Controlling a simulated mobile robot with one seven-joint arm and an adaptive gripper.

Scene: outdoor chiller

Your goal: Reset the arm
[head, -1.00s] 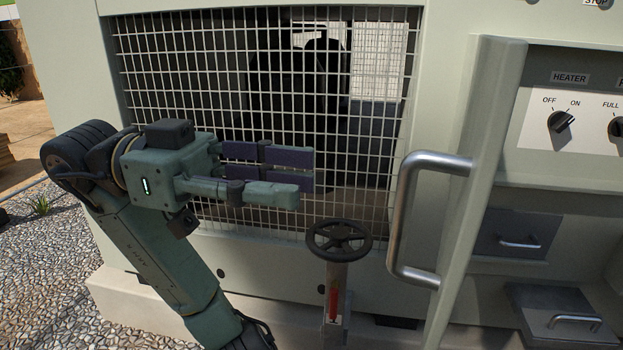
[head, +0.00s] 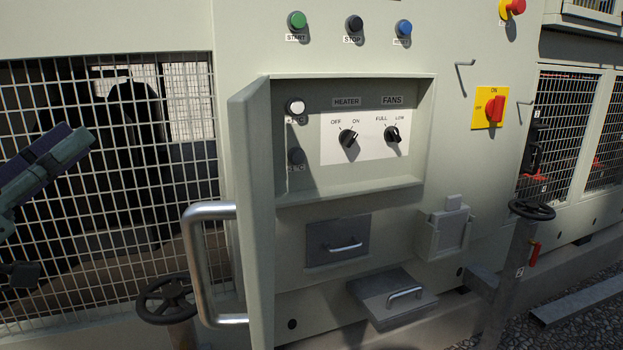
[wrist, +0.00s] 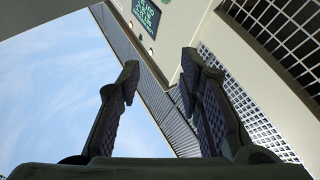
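My gripper (wrist: 160,75) shows in the wrist view with its two fingers well apart and nothing between them. Sky and the upper part of the chiller are beyond them. In the head view, part of my gripper (head: 50,165) shows at the left edge, in front of the mesh grille, tilted up to the right. The rest of my arm is outside that view.
The panel door (head: 250,200) stands open with its metal handle (head: 200,265) sticking out. Right of it are the heater knob (head: 348,138) and fans knob (head: 392,133). Black handwheels stand at the left (head: 166,299) and right (head: 532,209). The mesh grille (head: 130,200) is behind my gripper.

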